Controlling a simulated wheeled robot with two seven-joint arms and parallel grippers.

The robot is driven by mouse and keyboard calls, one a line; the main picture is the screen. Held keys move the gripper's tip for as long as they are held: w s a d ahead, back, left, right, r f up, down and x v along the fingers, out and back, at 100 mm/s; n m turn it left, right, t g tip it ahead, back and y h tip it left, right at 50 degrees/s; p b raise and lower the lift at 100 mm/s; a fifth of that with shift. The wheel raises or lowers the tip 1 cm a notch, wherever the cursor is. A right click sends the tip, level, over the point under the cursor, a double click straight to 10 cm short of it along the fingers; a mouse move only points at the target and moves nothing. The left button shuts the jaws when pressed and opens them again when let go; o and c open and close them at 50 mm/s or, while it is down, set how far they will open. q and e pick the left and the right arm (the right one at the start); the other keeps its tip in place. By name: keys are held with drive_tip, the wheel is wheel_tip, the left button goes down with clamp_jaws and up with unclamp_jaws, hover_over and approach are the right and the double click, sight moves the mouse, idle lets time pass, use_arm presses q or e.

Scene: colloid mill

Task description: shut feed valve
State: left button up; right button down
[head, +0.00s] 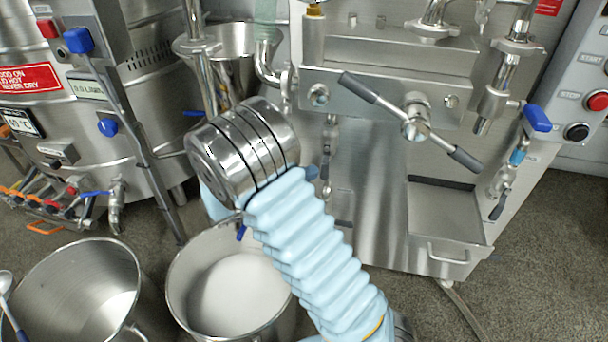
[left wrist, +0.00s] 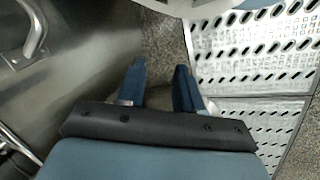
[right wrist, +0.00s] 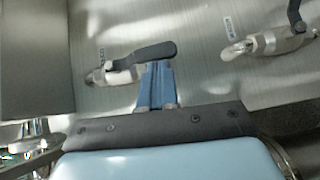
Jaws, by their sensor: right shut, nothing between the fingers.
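In the right wrist view, a small steel valve (right wrist: 115,75) with a black lever (right wrist: 150,53) sits on a brushed steel panel. The lever points right, roughly level. My right gripper (right wrist: 157,82) is shut and empty, its blue fingertips just below the lever; I cannot tell if they touch. A label beside this valve is too small to read, so I cannot confirm it is the feed valve. In the head view my right wrist hides most of the gripper. My left gripper (left wrist: 158,82) is open and empty above the floor, seen only in the left wrist view.
A second black-levered valve (right wrist: 265,43) is on the same panel. In the head view a two-armed handle (head: 415,125) projects from the machine front. A pot of white material (head: 240,295) and another steel pot (head: 75,290) stand below. A perforated metal step (left wrist: 250,60) lies near my left gripper.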

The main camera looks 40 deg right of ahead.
drive_tip(key=shift+s+d+f+n+h, duration=0.4)
drive_tip(key=shift+s+d+n+h, duration=0.15)
drive_tip(key=shift+s, duration=0.15)
drive_tip(key=s+a+r+p, duration=0.3)
drive_tip(key=s+a+r, duration=0.6)
drive_tip(key=r, duration=0.4)
drive_tip(key=shift+s+a+p, duration=0.2)
drive_tip(key=shift+s+p, duration=0.15)
drive_tip(key=shift+s, duration=0.4)
drive_tip(key=shift+w, duration=0.1)
